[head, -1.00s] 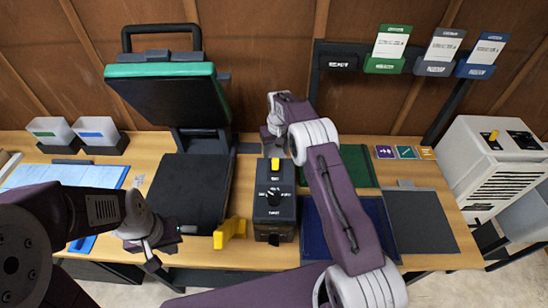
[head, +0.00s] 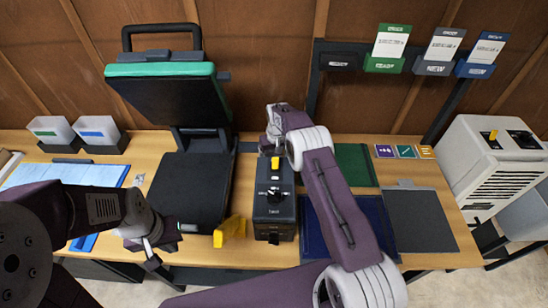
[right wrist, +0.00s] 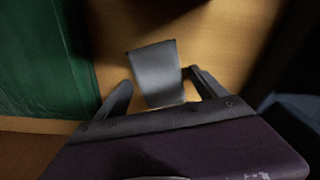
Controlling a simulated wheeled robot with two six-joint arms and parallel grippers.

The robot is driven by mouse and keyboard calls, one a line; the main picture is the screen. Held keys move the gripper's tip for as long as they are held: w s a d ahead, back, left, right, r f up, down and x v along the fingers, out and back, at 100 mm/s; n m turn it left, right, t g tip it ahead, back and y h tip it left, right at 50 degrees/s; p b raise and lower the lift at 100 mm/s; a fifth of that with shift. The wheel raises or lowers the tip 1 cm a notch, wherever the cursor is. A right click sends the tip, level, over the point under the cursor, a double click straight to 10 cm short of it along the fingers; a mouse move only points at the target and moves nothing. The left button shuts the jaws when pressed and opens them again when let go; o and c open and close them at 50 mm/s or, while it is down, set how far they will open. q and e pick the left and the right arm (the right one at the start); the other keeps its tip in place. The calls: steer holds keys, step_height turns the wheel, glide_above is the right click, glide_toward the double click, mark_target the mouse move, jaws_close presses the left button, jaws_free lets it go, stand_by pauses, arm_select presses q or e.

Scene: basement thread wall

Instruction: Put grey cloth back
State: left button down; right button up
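A dark grey cloth (head: 420,222) lies flat at the right of the bench, with a small grey tab at its back edge. My right gripper (head: 268,140) is behind the black switch box, partly hidden by my own arm. In the right wrist view it (right wrist: 163,90) is open, its fingers apart on either side of a grey tab-like piece (right wrist: 155,73). I cannot tell what that piece belongs to, and gaps show beside it. My left gripper (head: 172,240) is low at the front of the black press; its opening cannot be made out.
A green cloth (head: 355,165) and a blue cloth (head: 318,235) lie beside the grey one, partly behind my right arm; green also shows in the wrist view (right wrist: 40,60). The black box (head: 273,212), open press (head: 185,190) and yellow piece (head: 230,228) stand near the grippers.

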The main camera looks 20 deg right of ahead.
steer(key=shift+r+p, duration=0.35)
steer(key=shift+r, duration=0.05)
step_height(320, 180, up, 12)
steer(key=s, duration=0.1)
steer(key=shift+s+f+b, duration=0.2)
steer(key=shift+s+b, duration=0.05)
steer(key=shift+b, duration=0.05)
steer(key=shift+d, duration=0.1)
